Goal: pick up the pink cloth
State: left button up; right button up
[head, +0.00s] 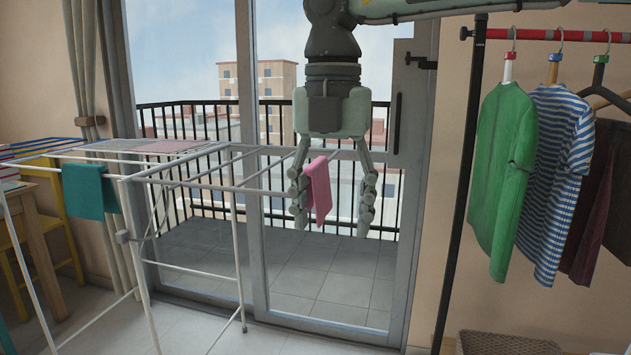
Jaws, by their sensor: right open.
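The pink cloth (319,190) hangs folded over a rail at the right end of the white drying rack (190,187). My right gripper (331,226) points straight down from above, with its fingers spread apart. In the head view the cloth shows between the two fingers, closer to the left one, and the fingertips reach about as low as its bottom edge. I cannot tell whether the cloth touches a finger. The jaws are not closed on it. My left gripper is not in view.
A teal cloth (88,190) hangs on the rack's left part, with flat cloths (165,146) behind. A glass balcony door (300,270) stands behind. At right, a clothes rail (463,190) holds a green shirt (501,180) and a striped shirt (553,170). A wicker basket (500,344) sits below.

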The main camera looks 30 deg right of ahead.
aim_at(318, 191)
jog(key=i+l, duration=1.1)
jog(key=i, duration=0.1)
